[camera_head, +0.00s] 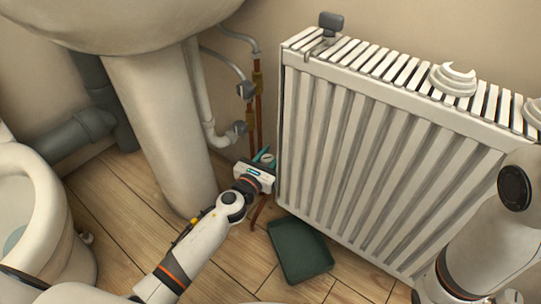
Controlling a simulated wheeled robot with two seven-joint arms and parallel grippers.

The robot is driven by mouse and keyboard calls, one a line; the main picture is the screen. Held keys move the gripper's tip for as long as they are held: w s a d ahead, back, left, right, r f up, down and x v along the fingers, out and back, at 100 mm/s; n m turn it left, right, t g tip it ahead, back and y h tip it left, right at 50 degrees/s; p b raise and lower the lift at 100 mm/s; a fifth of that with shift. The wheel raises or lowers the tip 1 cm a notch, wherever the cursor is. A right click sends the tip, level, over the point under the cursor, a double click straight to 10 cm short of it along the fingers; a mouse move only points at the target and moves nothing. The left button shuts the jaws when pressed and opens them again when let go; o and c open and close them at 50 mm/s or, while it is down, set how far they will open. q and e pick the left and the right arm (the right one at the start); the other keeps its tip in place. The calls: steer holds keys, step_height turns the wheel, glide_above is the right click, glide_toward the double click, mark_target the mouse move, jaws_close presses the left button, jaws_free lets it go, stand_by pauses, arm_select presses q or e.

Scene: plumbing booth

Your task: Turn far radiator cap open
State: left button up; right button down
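The white ribbed radiator (370,145) stands against the wall at the right. A dark grey cap-like piece (331,22) sits at its far upper left corner. Two white rounded pieces, one of them whole in view (453,80), sit on its top grille toward the right. I cannot tell which of these, if any, is the far cap. My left gripper (265,157) is low beside the radiator's left edge, in front of the copper pipes. Teal parts and a small pale round part show at its tip. Its finger opening is too small to read. My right arm shows at the right, but its gripper is out of view.
A white sink pedestal (160,130) and a toilet (40,210) stand at the left. Copper pipes (258,110) with dark valve handles run down the wall between pedestal and radiator. A dark green tray (300,250) lies on the wooden floor before the radiator.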

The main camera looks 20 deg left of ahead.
arm_select(q)
steer(key=o, duration=0.4)
steer(key=shift+o, duration=0.2)
steer(key=v, duration=1.2)
steer(key=shift+b, duration=0.45)
